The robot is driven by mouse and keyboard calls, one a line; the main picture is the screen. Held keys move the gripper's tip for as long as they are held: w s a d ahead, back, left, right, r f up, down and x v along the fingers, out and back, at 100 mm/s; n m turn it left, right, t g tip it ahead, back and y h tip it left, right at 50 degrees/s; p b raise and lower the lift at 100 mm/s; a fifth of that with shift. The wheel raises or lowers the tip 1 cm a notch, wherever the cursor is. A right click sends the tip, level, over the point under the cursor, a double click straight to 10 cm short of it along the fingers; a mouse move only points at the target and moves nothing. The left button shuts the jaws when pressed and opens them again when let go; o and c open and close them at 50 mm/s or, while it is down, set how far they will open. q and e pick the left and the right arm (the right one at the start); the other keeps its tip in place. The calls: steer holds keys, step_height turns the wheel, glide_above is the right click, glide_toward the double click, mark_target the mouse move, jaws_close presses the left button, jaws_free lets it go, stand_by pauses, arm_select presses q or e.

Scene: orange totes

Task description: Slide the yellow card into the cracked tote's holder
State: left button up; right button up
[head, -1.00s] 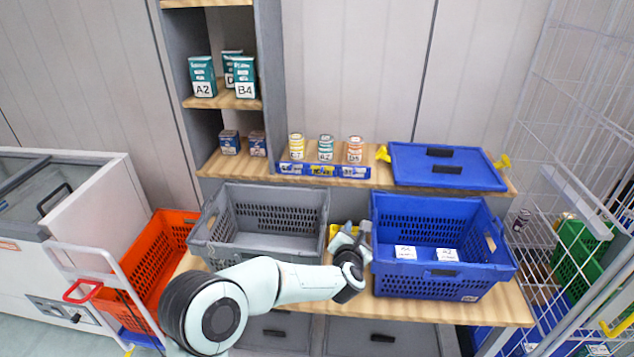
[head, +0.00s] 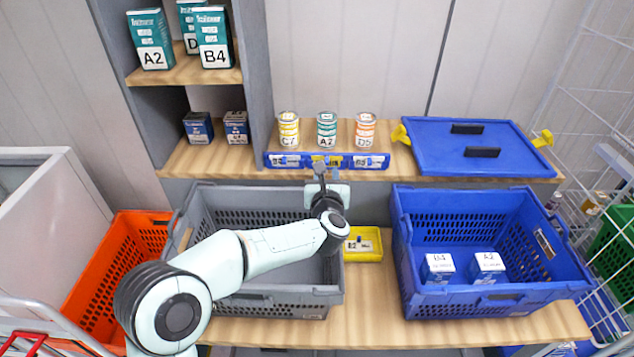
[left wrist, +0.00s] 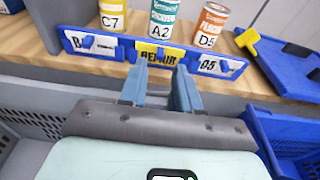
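A yellow card with dark lettering (left wrist: 160,54) sits in the middle slot of a blue label rail (left wrist: 85,45) on the shelf edge. The rail also shows in the head view (head: 280,161). My left gripper (left wrist: 160,72) is open, its two fingers apart just in front of the yellow card. In the head view my left gripper (head: 321,168) is just below the rail, over the back of the grey tote (head: 198,225). A blue tote (head: 405,262) stands right of it, with a small label or holder (head: 545,243) on its right wall. I cannot make out a crack on either tote.
A yellow tray (head: 363,256) lies on the bench (head: 370,325) between the totes. Cans (head: 327,131) stand behind the rail. A blue lid (head: 470,145) lies on the shelf at right. Two small boxes (head: 438,268) sit in the blue tote. An orange tote (head: 115,260) is at left.

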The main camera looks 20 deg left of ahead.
mark_target(327, 163)
arm_select(q)
steer(key=p+x, duration=0.1)
steer(key=x, duration=0.1)
steer(key=p+x, duration=0.2)
steer(key=f+p+x, duration=0.1)
steer(key=x, duration=0.1)
steer(key=shift+s+d, duration=0.1)
steer(key=shift+d, duration=0.05)
steer(key=shift+w+a+f+p, duration=0.1)
steer(key=shift+w+p, duration=0.2)
steer(key=shift+p, duration=0.1)
steer(key=shift+w+a+f+p, duration=0.1)
steer(key=shift+w+a+p, duration=0.05)
steer(key=shift+w+p, duration=0.2)
arm_select(e)
steer(key=shift+w+r, duration=0.4)
steer(key=shift+r, duration=0.45)
steer(key=shift+w+r, duration=0.4)
steer(key=shift+r, duration=0.4)
steer(key=shift+w+r, duration=0.4)
steer(key=shift+r, duration=0.45)
arm_select(q)
steer(key=shift+s, duration=0.1)
